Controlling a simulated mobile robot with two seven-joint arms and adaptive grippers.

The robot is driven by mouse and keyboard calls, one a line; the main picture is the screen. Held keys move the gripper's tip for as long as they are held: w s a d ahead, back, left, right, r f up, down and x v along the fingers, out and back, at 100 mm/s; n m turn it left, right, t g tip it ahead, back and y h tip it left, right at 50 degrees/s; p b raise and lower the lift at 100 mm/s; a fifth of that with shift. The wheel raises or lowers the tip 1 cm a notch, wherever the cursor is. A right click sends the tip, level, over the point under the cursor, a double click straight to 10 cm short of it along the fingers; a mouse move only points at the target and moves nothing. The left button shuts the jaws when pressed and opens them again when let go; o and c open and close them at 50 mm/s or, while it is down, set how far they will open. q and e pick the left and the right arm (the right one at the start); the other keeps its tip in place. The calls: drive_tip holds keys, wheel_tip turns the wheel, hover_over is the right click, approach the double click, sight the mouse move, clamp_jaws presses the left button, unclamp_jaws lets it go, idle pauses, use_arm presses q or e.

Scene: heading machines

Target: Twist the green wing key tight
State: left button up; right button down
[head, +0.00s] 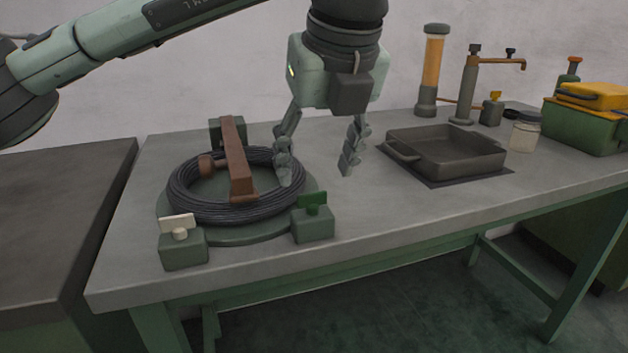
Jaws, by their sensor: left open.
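The green wing key (313,198) stands on a green-grey block (313,226) at the front right of a round green base on the workbench. A coil of dark wire (190,205) lies on that base under a brown bar (235,160). A white wing key (179,222) stands on a similar block at the front left. My left gripper (318,172) hangs open, fingers down, above and behind the green wing key. Its left finger overlaps the right edge of the coil in the picture; I cannot tell if they touch. Nothing shows between the fingers. My right gripper is not in view.
A dark tray (440,163) sits on the bench (400,208) to the right. Behind it stand an orange-filled cylinder (432,68) and a tap-like post (468,90). A glass jar (523,136) and a green box (583,128) are further right. The bench front right of the green key is clear.

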sight(312, 193)
use_arm(q)
drive_tip(key=x, duration=0.4)
drive_tip(key=shift+f, duration=0.25)
drive_tip(key=shift+w+f, duration=0.15)
drive_tip(key=shift+f, duration=0.05)
drive_tip(key=c, duration=1.2)
drive_tip(key=shift+o, duration=0.2)
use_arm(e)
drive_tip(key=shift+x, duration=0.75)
